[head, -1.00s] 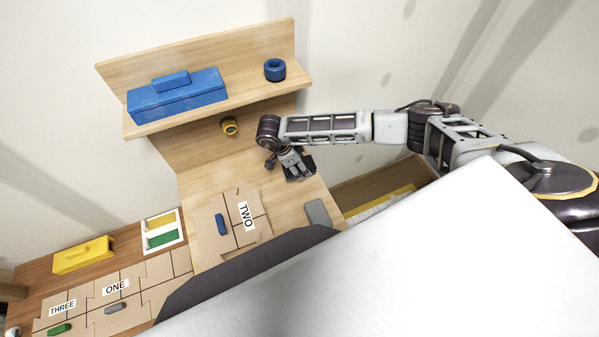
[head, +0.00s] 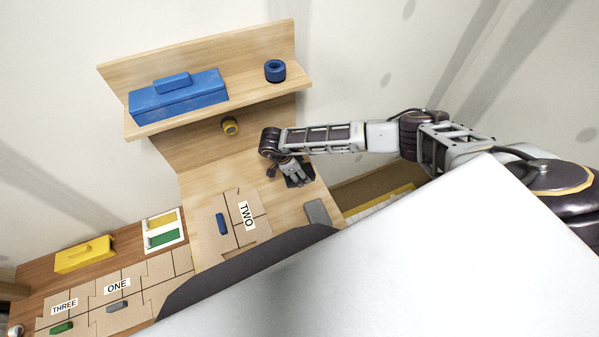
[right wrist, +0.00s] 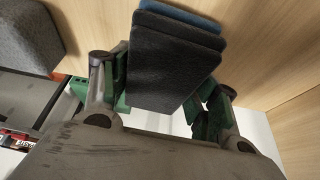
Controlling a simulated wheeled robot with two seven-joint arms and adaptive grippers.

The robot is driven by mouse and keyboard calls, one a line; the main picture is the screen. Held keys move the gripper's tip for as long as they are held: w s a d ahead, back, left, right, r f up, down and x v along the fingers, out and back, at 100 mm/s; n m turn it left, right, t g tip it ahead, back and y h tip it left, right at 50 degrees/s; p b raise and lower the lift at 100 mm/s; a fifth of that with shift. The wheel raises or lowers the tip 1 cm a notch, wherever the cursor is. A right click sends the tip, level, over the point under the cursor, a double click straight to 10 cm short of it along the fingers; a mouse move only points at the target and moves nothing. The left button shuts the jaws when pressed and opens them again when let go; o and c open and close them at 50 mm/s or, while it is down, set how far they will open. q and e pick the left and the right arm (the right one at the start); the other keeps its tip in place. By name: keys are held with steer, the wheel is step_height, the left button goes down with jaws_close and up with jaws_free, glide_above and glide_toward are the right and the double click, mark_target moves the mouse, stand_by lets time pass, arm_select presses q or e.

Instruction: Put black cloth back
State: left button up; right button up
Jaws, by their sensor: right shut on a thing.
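The black cloth (right wrist: 170,62), a flat dark pad, is between the fingers of my right gripper (right wrist: 165,98) in the right wrist view. The gripper is shut on it. In the head view my right gripper (head: 293,173) hangs over the right part of the wooden worktop (head: 285,207), with the dark cloth (head: 301,180) at its fingers. A dark blue edge (right wrist: 185,10) shows just beyond the cloth in the right wrist view. I cannot tell whether the cloth touches the worktop. My left gripper is not in view.
A grey block (head: 317,212) lies close by on the worktop. Cardboard pieces labelled TWO (head: 247,215) lie to the left. A shelf (head: 245,98) above holds a blue toolbox (head: 180,97) and a blue roll (head: 274,70). A large white surface (head: 400,270) fills the lower right.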

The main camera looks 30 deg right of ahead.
steer(key=shift+f+b, duration=0.5)
steer(key=o, duration=1.1)
steer(key=shift+c, duration=0.2)
steer(key=shift+r, duration=0.15)
steer(key=shift+r+p, duration=0.3)
steer(key=shift+p, duration=0.2)
steer(key=b+v, duration=0.3)
steer(key=v, duration=1)
steer(key=shift+w+a+r, duration=0.15)
steer(key=shift+w+r, duration=0.05)
steer(key=shift+w, duration=0.1)
steer(key=shift+s+f, duration=0.1)
steer(key=shift+s, duration=0.05)
